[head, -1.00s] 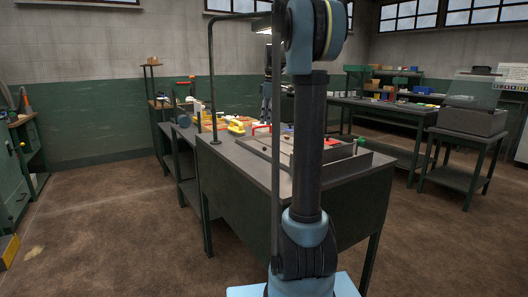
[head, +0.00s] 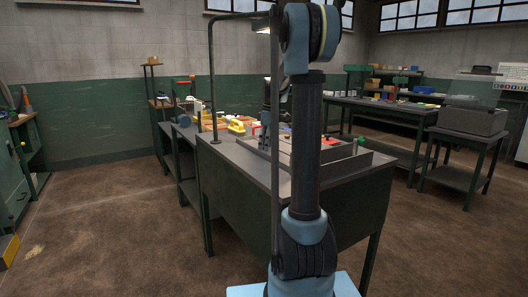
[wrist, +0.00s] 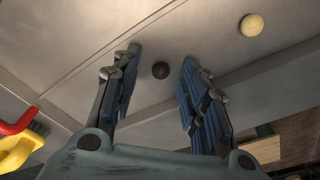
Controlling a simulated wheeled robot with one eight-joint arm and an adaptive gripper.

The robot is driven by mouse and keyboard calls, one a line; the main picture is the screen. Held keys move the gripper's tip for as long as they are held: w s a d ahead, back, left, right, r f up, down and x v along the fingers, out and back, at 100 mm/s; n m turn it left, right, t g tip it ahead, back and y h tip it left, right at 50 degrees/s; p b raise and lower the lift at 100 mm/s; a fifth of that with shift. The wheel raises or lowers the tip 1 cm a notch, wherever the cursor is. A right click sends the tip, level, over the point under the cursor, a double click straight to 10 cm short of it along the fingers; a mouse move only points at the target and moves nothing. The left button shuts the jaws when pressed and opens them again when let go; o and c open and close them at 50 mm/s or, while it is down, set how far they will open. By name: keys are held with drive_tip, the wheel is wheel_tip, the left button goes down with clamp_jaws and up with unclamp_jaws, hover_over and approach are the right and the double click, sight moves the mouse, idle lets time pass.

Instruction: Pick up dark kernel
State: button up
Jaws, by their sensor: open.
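The dark kernel (wrist: 160,70) is a small round dark-brown ball on the grey surface in the wrist view. My gripper (wrist: 161,57) is open, with one blue-padded finger on each side of the kernel and a visible gap to both. In the head view my gripper (head: 265,136) is low over the workbench, partly behind my own arm. I cannot make out the dark kernel in the head view.
A pale round ball (wrist: 252,25) lies to the upper right of the kernel. A red-and-yellow object (wrist: 17,140) is at the lower left of the wrist view. The workbench (head: 235,160) has a clear front-left area. A raised ledge (head: 345,160) runs along its right.

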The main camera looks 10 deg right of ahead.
drive_tip(key=shift+f, duration=0.3)
drive_tip(key=shift+c, duration=0.5)
drive_tip(key=c, duration=0.7)
drive_tip(key=shift+o, duration=0.2)
drive_tip(key=shift+r, duration=0.1)
wheel_tip(320, 180, up, 10)
